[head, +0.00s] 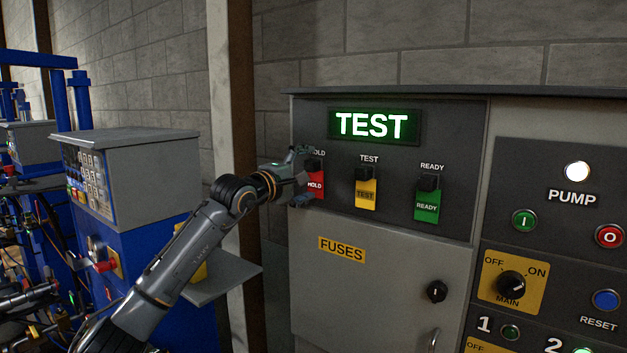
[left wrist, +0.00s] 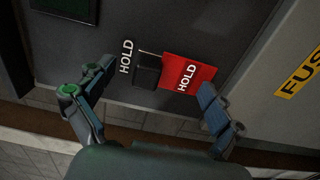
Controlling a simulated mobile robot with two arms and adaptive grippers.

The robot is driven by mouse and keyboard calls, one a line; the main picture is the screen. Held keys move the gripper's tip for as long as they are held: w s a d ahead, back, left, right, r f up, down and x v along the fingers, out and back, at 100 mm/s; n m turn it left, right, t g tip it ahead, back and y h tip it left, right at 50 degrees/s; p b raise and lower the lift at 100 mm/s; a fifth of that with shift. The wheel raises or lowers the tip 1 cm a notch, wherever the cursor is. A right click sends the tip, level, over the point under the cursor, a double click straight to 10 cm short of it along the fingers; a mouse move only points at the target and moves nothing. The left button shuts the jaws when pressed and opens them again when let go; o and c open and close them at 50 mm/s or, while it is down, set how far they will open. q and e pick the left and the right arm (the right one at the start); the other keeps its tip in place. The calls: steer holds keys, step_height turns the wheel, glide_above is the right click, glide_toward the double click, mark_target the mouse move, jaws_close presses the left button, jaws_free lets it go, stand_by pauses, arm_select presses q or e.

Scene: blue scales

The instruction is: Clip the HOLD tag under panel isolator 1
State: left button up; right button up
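The red HOLD tag (head: 316,184) hangs at a black holder under the word HOLD, at the left of the upper panel. In the left wrist view the HOLD tag (left wrist: 188,74) and its black holder (left wrist: 147,70) lie between my spread fingers. My left gripper (head: 300,177) is open at the HOLD tag, and it also shows in the left wrist view (left wrist: 156,82); a gap shows on either side there. Panel isolator 1 is partly in view at the bottom right, by the numeral 1 (head: 484,324); its lower part is cut off. My right gripper is not in view.
A yellow TEST tag (head: 366,194) and a green READY tag (head: 427,206) hang to the right. A lit display (head: 374,125) reads TEST. The FUSES door (head: 385,285) has a knob and handle. The MAIN switch (head: 511,285) and pump buttons are at right. Blue machines stand left.

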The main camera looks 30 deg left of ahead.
arm_select(q)
jaws_close()
steer(key=shift+s, duration=0.1)
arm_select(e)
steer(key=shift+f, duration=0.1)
arm_select(q)
steer(key=shift+s+a+b, duration=0.15)
steer(key=shift+s+b, duration=0.95)
steer(key=shift+s, duration=0.4)
steer(key=shift+s+a+b, duration=0.1)
steer(key=shift+s+b, duration=1)
steer(key=shift+s, duration=0.35)
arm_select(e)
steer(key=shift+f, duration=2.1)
